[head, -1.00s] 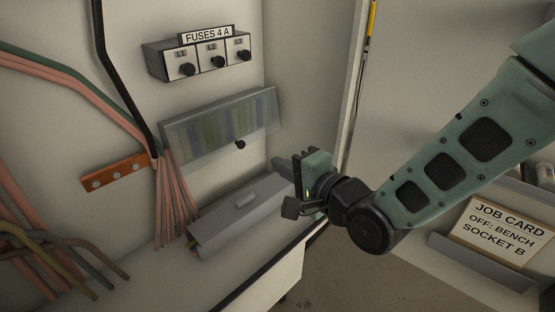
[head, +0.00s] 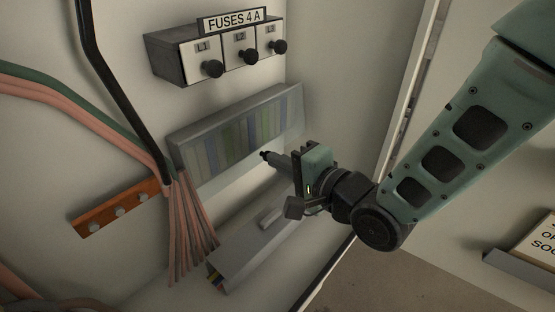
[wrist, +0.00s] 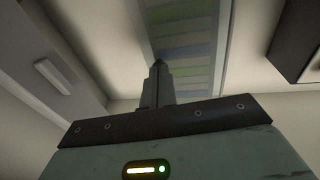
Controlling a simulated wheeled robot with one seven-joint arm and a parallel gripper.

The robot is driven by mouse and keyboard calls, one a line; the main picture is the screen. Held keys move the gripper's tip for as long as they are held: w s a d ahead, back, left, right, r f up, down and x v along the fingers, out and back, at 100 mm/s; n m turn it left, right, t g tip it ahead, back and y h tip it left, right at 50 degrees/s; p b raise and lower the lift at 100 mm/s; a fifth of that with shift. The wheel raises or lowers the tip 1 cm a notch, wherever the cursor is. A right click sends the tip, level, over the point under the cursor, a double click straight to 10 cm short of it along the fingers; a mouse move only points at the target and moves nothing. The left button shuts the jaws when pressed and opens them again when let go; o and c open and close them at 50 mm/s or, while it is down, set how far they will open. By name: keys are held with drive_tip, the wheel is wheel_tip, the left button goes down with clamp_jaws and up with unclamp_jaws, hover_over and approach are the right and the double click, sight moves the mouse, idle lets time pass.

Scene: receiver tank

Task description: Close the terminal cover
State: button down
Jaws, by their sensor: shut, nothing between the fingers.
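The terminal cover (head: 182,150) is a clear, grey-edged panel on the back wall, over a row of green, blue and pale terminals (head: 240,128). I cannot tell its exact angle to the wall. A small black knob (head: 264,154) shows at its lower edge. My gripper (head: 272,158) is shut and empty, its fingertips at or very near the knob; contact cannot be told. In the wrist view, the closed fingers (wrist: 157,80) point up toward the striped terminals (wrist: 185,40), and the knob cannot be made out.
A fuse box (head: 215,55) with black knobs is above the cover. Pink and green cables (head: 185,225) run down at the left, near an orange bar (head: 115,208). A grey duct (head: 250,243) with a raised handle lies below. The cabinet's right wall (head: 350,70) stands beside my gripper.

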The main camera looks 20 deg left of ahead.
drive_tip(key=f+b, duration=0.1)
drive_tip(key=b, duration=0.1)
drive_tip(key=y+b, duration=0.1)
drive_tip(key=b, duration=0.1)
drive_tip(key=shift+w+a+f+t, duration=0.2)
drive_tip(key=shift+a+f+t, duration=0.1)
drive_tip(key=shift+a+f, duration=0.1)
drive_tip(key=shift+w+a+r+y+b, duration=0.1)
drive_tip(key=shift+a+r+y+b, duration=0.1)
drive_tip(key=shift+a+y+b, duration=0.45)
drive_tip(key=shift+d+r, duration=0.1)
drive_tip(key=shift+d, duration=0.2)
